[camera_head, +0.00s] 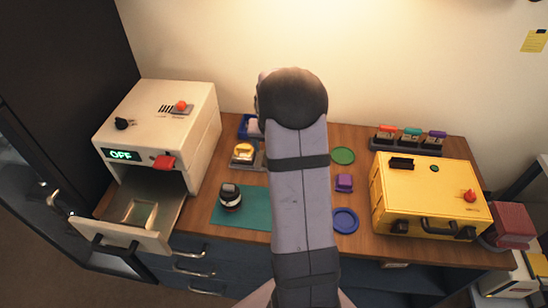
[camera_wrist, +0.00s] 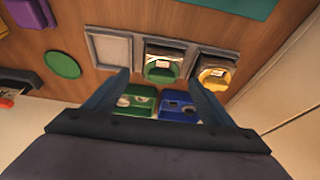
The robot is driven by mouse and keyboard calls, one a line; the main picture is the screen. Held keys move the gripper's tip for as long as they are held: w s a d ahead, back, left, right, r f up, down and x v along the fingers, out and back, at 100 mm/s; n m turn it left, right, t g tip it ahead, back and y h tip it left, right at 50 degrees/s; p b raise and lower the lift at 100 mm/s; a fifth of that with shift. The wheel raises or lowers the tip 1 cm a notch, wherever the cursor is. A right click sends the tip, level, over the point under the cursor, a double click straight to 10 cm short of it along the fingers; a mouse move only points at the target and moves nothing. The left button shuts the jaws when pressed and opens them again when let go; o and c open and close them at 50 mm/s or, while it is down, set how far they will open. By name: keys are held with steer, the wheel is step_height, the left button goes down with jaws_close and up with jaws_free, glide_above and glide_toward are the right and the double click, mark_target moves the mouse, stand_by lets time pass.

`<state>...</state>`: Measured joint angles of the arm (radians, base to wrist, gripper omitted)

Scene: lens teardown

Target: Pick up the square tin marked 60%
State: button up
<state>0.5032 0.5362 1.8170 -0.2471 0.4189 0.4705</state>
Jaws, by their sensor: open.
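My gripper (camera_wrist: 158,76) is open in the wrist view, its two fingers apart and pointing at a row of grey square trays; my arm hides it in the head view. Between and just beyond the fingertips, a shiny square tin with a green face (camera_wrist: 163,66) sits in the middle tray. A shiny square tin with a yellow face (camera_wrist: 215,74) sits in the right tray; it also shows in the head view (camera_head: 243,151). The left tray (camera_wrist: 110,48) is empty. No 60% marking is legible on either tin. Nothing is visibly held.
A green bin (camera_wrist: 136,100) and a blue bin (camera_wrist: 178,105) lie between my fingers in the wrist view. In the head view, a white machine (camera_head: 165,120) with an open drawer stands left and a yellow case (camera_head: 430,200) right. A dark round object (camera_head: 230,198) stands on the teal mat (camera_head: 258,213).

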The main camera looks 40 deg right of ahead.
steer(key=shift+p+x, duration=1.1)
steer(key=shift+x, duration=1.45)
steer(key=shift+a, duration=0.2)
steer(key=shift+w, duration=0.1)
steer(key=c, duration=1.2)
